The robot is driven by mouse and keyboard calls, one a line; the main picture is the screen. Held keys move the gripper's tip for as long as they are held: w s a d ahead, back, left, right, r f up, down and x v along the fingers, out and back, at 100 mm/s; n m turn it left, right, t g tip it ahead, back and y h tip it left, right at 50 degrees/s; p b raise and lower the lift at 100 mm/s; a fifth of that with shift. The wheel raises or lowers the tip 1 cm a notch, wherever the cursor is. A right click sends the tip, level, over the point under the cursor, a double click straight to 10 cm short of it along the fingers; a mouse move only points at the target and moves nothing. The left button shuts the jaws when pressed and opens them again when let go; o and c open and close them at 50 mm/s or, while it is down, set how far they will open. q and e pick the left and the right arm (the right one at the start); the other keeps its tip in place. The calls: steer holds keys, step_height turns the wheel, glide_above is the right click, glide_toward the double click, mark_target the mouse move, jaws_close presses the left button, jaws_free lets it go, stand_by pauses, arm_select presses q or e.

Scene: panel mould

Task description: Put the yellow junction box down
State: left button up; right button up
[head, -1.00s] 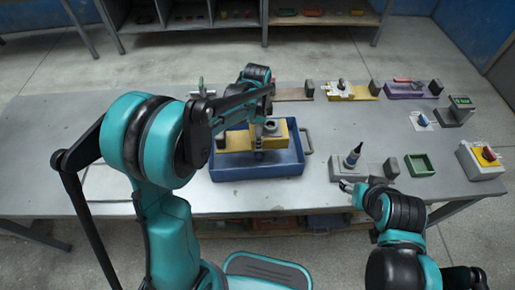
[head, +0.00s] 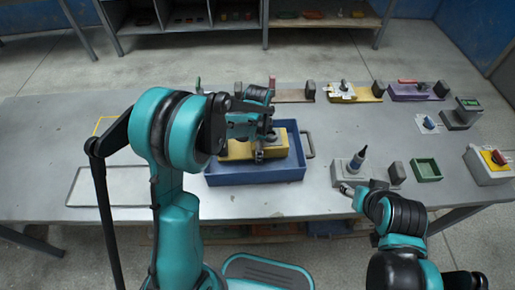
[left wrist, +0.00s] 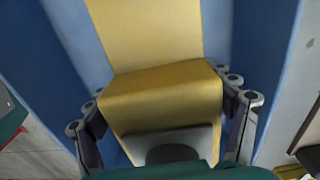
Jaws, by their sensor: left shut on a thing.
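The yellow junction box (head: 238,150) is at the blue tray (head: 255,179), within its outline in the head view. It also shows in the left wrist view (left wrist: 160,95), with blue walls on both sides. My left gripper (left wrist: 165,112) is shut on it, with a finger along each side; in the head view the gripper (head: 262,140) is partly hidden by my arm. A grey part with a dark round spot shows at the box's near end. Whether the box touches the tray floor I cannot tell. My right gripper (head: 348,188) is low beside a grey fixture; its jaws are too small to judge.
The grey fixture (head: 345,172) holds an upright dark-tipped tool. Coloured plates with parts line the back.

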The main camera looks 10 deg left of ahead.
arm_select(q)
steer(key=shift+w+a+f, duration=0.1)
steer(key=shift+w+f, duration=0.05)
steer(key=shift+w, duration=0.05)
steer(key=shift+f, duration=0.15)
steer(key=o, duration=1.4)
steer(key=shift+o, duration=0.2)
steer(key=shift+w+a+f, duration=0.1)
steer(key=shift+w+f, duration=0.05)
steer(key=shift+w, duration=0.1)
steer(key=shift+s, duration=0.1)
steer(key=shift+r, duration=0.2)
